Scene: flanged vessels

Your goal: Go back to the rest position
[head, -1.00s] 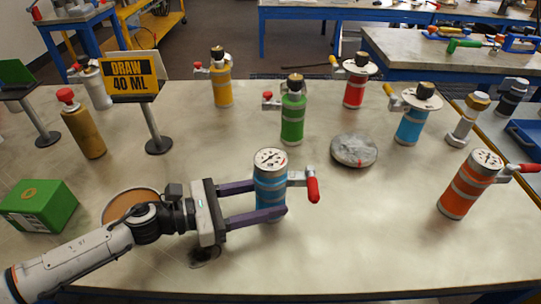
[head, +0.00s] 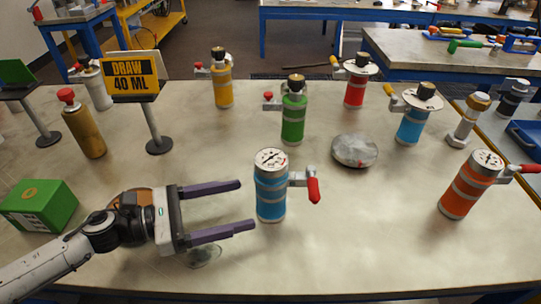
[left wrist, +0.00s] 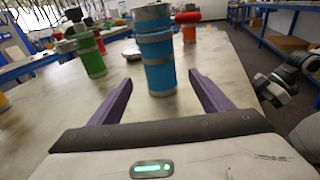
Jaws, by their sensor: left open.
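My left gripper (head: 245,207) is open and empty, with its purple fingers pointing right at the front of the table. The blue vessel (head: 270,196) with a gauge on top and a red-handled valve stands upright just beyond the fingertips, apart from them. In the left wrist view the blue vessel (left wrist: 158,65) stands ahead, between the lines of the open fingers (left wrist: 160,90). My right gripper does not show clearly in the head view. In the left wrist view a dark arm part at the right edge may be mine, but I cannot tell its jaws.
Upright vessels stand around: green (head: 292,118), yellow (head: 222,85), red (head: 355,85), second blue (head: 411,125), orange (head: 465,190). A grey disc (head: 354,150) lies mid-table. A "DRAW 40 ML" sign (head: 134,76), brass vessel (head: 85,130) and green box (head: 40,205) are left. The front right is clear.

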